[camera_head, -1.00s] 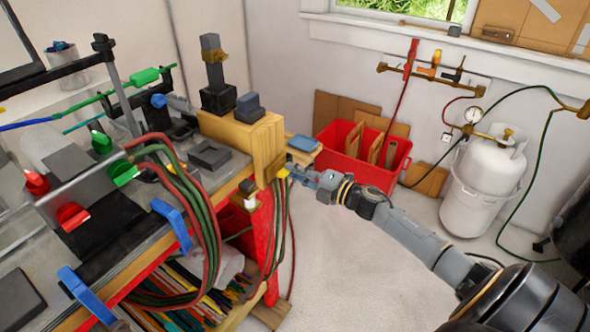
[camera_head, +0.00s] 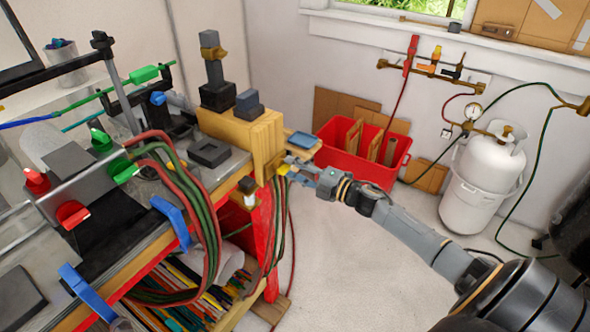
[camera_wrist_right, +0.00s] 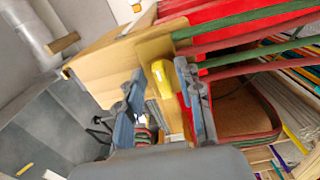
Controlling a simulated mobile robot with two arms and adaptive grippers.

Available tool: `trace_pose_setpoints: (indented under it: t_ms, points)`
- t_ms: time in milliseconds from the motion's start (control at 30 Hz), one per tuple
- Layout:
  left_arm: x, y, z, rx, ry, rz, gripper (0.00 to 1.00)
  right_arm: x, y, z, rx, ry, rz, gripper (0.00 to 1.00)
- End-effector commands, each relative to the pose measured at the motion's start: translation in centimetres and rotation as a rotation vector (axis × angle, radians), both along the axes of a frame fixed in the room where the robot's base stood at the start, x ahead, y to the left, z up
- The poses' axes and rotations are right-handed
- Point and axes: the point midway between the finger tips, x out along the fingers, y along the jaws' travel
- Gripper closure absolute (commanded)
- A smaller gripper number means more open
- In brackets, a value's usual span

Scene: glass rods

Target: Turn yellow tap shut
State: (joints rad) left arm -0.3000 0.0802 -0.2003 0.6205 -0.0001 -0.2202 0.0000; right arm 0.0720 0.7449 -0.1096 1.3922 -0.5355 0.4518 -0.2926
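The yellow tap (camera_head: 282,170) is at the right end of the bench, below the wooden block, beside the hanging red and green hoses. In the right wrist view its rounded yellow handle (camera_wrist_right: 160,77) shows ahead, in front of a wooden panel. My right gripper (camera_head: 298,172) is at the tap, coming from the right. In the right wrist view its two grey-blue fingers (camera_wrist_right: 163,88) are spread, one on each side of the handle, with visible gaps. Whether either finger touches it cannot be told. My left gripper is not visible.
Red and green hoses (camera_head: 190,190) hang close to the tap. The wooden block (camera_head: 245,140) carries dark metal pieces. A red crate (camera_head: 360,150) stands behind my right arm, and a white gas cylinder (camera_head: 485,185) stands at the right. The floor in front is clear.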

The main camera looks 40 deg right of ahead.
Motion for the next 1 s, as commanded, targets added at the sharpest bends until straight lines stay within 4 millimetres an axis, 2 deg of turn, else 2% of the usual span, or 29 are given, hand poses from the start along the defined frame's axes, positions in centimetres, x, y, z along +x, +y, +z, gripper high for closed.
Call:
trace_pose_setpoints:
  t_ms: [267,800,1000]
  points:
    - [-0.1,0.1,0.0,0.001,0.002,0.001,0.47,-0.7,-0.3,-0.1,-0.001,0.002,0.000,0.64]
    - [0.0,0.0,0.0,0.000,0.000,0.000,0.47,-9.0,-3.7,-0.1,0.000,0.003,0.000,0.64]
    - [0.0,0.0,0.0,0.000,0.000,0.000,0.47,-10.7,-4.5,-0.1,0.000,0.001,0.000,0.64]
